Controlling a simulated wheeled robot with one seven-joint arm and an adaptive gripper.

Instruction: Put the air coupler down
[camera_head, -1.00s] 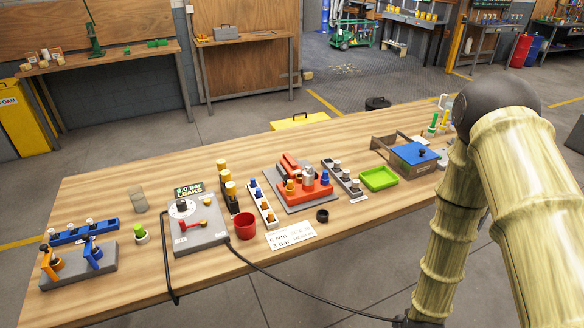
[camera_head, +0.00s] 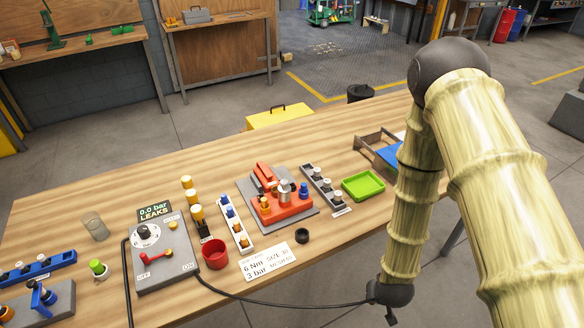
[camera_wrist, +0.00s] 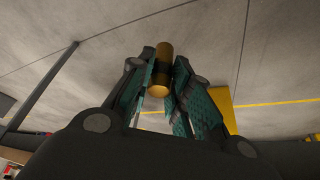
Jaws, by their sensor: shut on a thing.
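In the wrist view, my gripper (camera_wrist: 161,82) is shut on a brass-coloured cylinder, which I take to be the air coupler (camera_wrist: 161,62). It sticks out past the fingertips, with bare floor behind it. In the head view, my arm hangs at the right, in front of the table (camera_head: 342,225). The gripper and coupler cannot be made out there. A black hose (camera_head: 290,303) runs from the grey leak-test box (camera_head: 165,250) across the table's front edge to the dark lower end of my arm; where it ends is hidden.
A red cup (camera_head: 214,255), a white card (camera_head: 267,261) and a black ring (camera_head: 302,236) lie near the front edge. Behind them are a red fixture (camera_head: 280,207), a rack of bottles (camera_head: 325,190) and a green tray (camera_head: 363,185). Bare wood shows right of the card.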

